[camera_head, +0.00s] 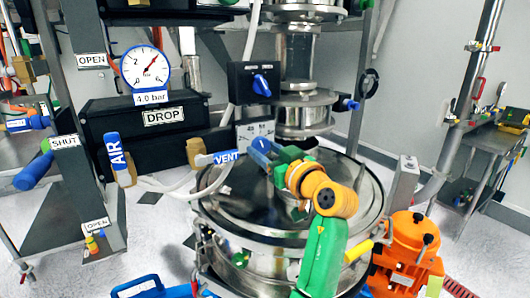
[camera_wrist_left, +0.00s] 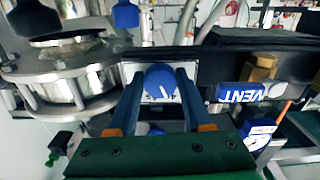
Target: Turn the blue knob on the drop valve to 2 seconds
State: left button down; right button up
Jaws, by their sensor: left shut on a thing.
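My left gripper (camera_head: 260,148), with blue fingers on a green body, reaches over the round steel vessel lid to a small white dial plate (camera_head: 243,131). In the left wrist view, the fingers (camera_wrist_left: 160,88) stand on either side of a blue knob (camera_wrist_left: 160,78) and are shut on it. The plate (camera_wrist_left: 134,72) shows behind the knob. A short white mark is visible near the knob, but the setting is too small to read. In the head view my gripper hides the knob. My right gripper is not in view.
Another blue knob (camera_head: 262,85) sits on a black box above the plate. A blue VENT lever (camera_head: 226,157) is just left of my gripper; an AIR lever (camera_head: 116,158) is further left. The pressure gauge (camera_head: 145,67) stands above the DROP label. An orange unit (camera_head: 408,250) stands right.

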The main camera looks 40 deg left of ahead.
pick_arm(q)
jog(key=n+b, duration=0.3)
jog(key=b, duration=0.1)
jog(key=shift+f, duration=0.2)
jog(key=n+b, duration=0.2)
jog(key=shift+w+r+n, duration=0.1)
jog(key=shift+r+n, duration=0.05)
jog(key=shift+n, duration=0.15)
jog(key=shift+r+n+b, duration=0.15)
jog(key=shift+n+b, duration=0.45)
jog(key=shift+n, duration=0.4)
jog(key=shift+c, duration=1.6)
grip_release()
